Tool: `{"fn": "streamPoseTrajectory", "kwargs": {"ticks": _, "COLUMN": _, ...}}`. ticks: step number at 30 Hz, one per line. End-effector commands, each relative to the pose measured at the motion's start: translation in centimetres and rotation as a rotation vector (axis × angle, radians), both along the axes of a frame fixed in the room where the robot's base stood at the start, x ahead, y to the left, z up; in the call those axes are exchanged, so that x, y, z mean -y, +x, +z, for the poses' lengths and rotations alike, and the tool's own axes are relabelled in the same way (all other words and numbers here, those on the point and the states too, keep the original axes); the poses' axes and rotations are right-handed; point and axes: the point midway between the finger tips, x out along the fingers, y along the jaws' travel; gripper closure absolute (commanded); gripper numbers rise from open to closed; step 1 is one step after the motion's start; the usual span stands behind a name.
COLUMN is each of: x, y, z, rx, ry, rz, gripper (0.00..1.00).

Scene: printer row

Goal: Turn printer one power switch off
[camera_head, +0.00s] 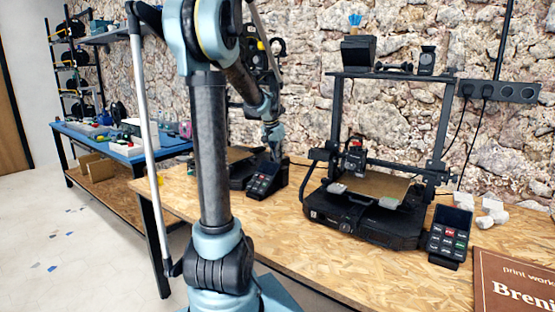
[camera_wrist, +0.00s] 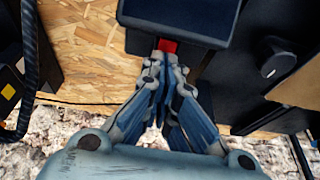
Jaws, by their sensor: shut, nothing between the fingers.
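My gripper (camera_head: 273,153) is shut and empty, pointing down at the back of the left printer's control unit (camera_head: 264,180). In the wrist view, its fingertips (camera_wrist: 162,62) are right beside a small red part (camera_wrist: 167,45), which looks like a power switch. I cannot tell whether they touch it or which way it is set. A dark panel (camera_wrist: 185,18) lies just beyond the red part. The left printer (camera_head: 238,156) is black and partly hidden behind my arm. No label shows which printer is number one.
A second black printer (camera_head: 365,222) with its own control unit (camera_head: 450,234) stands to the right on the wooden bench (camera_head: 290,236). A brown sign (camera_head: 515,282) lies at the right front. The stone wall (camera_head: 310,110) is close behind. A blue table (camera_head: 125,148) stands at left.

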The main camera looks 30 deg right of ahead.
Motion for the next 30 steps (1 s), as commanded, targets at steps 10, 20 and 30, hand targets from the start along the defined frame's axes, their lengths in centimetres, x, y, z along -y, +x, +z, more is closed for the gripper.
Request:
{"fn": "streamPoseTrajectory", "kwargs": {"ticks": 10, "x": -1.9, "y": -0.5, "z": 5.2, "rx": -0.001, "ry": 0.001, "rz": 0.001, "gripper": 1.00}}
{"fn": "streamPoseTrajectory", "kwargs": {"ticks": 20, "x": -4.7, "y": -1.7, "z": 10.1, "rx": -0.002, "ry": 0.000, "rz": 0.001, "gripper": 1.00}}
{"fn": "streamPoseTrajectory", "kwargs": {"ticks": 30, "x": -5.7, "y": -2.0, "z": 11.7, "rx": -0.001, "ry": 0.001, "rz": 0.002, "gripper": 1.00}}
